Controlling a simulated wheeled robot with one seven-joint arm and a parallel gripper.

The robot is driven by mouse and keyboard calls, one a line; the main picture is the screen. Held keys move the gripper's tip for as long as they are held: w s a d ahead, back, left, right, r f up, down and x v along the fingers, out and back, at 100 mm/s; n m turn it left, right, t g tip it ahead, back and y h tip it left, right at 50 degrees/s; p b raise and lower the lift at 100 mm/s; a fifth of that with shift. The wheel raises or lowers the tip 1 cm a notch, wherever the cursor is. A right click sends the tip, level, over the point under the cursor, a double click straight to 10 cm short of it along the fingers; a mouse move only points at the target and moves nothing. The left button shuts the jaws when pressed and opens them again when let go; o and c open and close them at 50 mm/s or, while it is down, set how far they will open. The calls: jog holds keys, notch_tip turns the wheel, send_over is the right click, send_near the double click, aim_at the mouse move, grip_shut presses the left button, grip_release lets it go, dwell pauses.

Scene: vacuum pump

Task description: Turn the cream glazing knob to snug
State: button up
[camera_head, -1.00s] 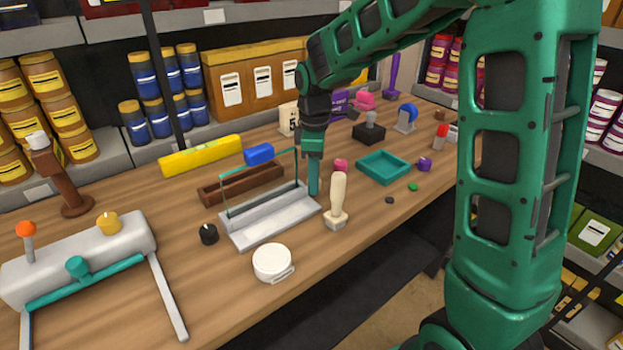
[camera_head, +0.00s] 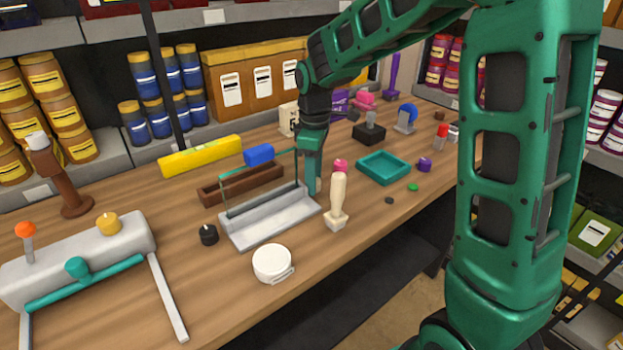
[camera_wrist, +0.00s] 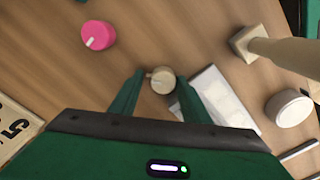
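A small round cream knob (camera_wrist: 162,80) with a pointer line on top stands on the wooden table in the wrist view. My gripper (camera_wrist: 160,77) is above it, with one green finger on each side. A gap shows between the knob and each finger, so the gripper is open around it and I see no contact. In the head view, my gripper (camera_head: 312,180) reaches down just behind the grey fixture's right end. The cream knob cannot be made out there, hidden by my gripper or the things in front.
A pink knob (camera_head: 341,165), a cream-handled post (camera_head: 337,200) and a grey fixture with a green bar (camera_head: 270,222) stand close to my gripper. A white round container (camera_head: 272,262) is nearer the front edge. A teal tray (camera_head: 383,168) lies to the right.

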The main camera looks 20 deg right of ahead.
jog(key=shift+s+a+f, duration=0.1)
jog(key=shift+s+a, duration=0.05)
jog(key=shift+s, duration=0.1)
jog(key=shift+w+r, duration=0.2)
jog(key=shift+r, duration=3.85)
